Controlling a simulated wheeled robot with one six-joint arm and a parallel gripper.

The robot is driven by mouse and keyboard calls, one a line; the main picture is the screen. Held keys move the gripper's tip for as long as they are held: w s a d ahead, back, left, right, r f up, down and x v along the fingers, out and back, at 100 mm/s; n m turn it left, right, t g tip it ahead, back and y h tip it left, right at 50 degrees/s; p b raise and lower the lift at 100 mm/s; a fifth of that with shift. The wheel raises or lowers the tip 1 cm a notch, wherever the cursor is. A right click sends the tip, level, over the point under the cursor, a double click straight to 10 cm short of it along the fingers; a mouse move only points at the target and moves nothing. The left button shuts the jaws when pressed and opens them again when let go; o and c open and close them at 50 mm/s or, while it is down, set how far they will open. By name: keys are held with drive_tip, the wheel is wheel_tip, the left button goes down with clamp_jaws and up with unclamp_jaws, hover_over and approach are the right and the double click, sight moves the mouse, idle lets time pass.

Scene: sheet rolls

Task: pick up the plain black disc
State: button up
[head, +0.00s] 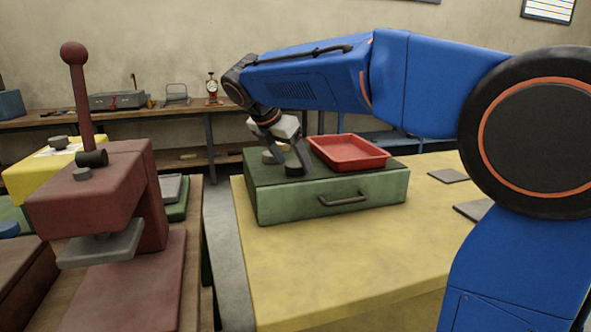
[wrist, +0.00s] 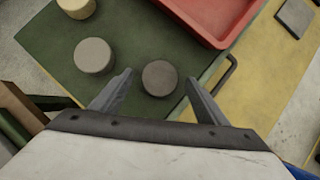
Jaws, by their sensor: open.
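The plain black disc (wrist: 159,77), a short dark cylinder, stands on the dark green top of the green drawer box (head: 335,196). In the wrist view it sits between the two fingers of my gripper (wrist: 160,79), with a gap on each side. The fingers are open and empty. In the head view my gripper (head: 288,158) hangs low over the box's left part, with the black disc (head: 295,170) by its fingertips. A plain grey disc (wrist: 93,56) stands to the left of the black one. A pale tan disc (wrist: 76,7) is farther up, cut by the frame edge.
A red tray (head: 350,165) stands on the box, right of the discs; it also shows in the wrist view (wrist: 226,40). The box rests on a yellow table (head: 300,270) with flat grey plates (head: 449,175) to the right. A dark red press (head: 100,190) stands at left.

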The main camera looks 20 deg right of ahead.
drive_tip(key=shift+w+d+f, duration=0.15)
drive_tip(key=shift+d+f, duration=0.1)
drive_tip(key=shift+f, duration=0.25)
drive_tip(key=c, duration=1.2)
drive_tip(key=shift+o, duration=0.2)
